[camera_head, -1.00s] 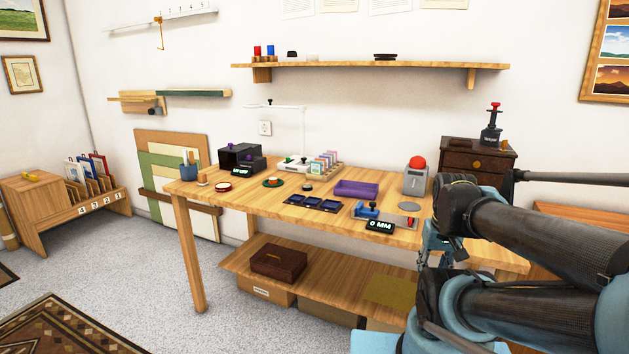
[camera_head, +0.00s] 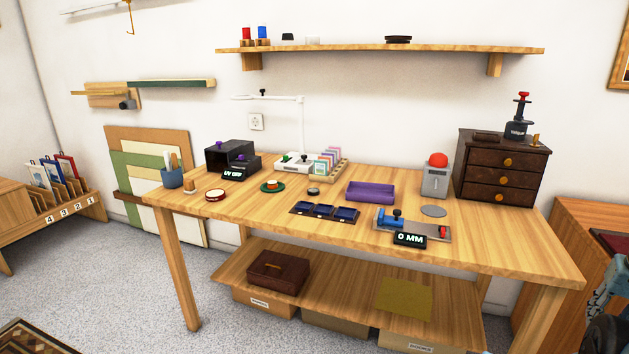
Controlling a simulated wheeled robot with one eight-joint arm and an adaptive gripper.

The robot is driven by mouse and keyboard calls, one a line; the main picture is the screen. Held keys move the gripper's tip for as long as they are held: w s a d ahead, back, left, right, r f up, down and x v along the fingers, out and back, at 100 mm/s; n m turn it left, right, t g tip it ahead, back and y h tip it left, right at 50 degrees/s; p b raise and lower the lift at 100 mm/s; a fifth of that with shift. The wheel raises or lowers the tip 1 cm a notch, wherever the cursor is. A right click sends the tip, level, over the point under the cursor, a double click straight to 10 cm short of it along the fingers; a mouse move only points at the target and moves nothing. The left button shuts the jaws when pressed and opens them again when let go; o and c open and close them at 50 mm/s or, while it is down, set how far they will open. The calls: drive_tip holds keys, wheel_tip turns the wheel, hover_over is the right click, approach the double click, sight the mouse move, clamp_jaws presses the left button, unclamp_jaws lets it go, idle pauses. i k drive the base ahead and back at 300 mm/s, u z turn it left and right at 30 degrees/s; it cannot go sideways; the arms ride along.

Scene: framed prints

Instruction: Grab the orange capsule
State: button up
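A small orange object (camera_head: 272,185) with a pale top sits on a round green dish on the left half of the wooden table. It is too small to make out its shape, so I cannot be sure it is the orange capsule. A part of my blue-grey arm end (camera_head: 604,298) shows at the lower right edge of the picture, cut off by the frame. It is far to the right of the orange object. No fingertips can be made out, and I cannot see whether my gripper holds anything.
The wooden table (camera_head: 480,247) also carries a purple tray (camera_head: 371,192), dark blue trays (camera_head: 324,211), a "0 MM" gauge (camera_head: 410,239), a red-button box (camera_head: 435,178), a black "UV OFF" box (camera_head: 230,157) and a card rack (camera_head: 331,163). A drawer cabinet (camera_head: 502,172) stands back right.

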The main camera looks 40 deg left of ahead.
sight(273, 183)
drive_tip(key=z, duration=0.1)
drive_tip(key=k, duration=0.8)
drive_tip(key=u, duration=1.95)
drive_tip(key=i, duration=1)
drive_tip(key=z, duration=0.05)
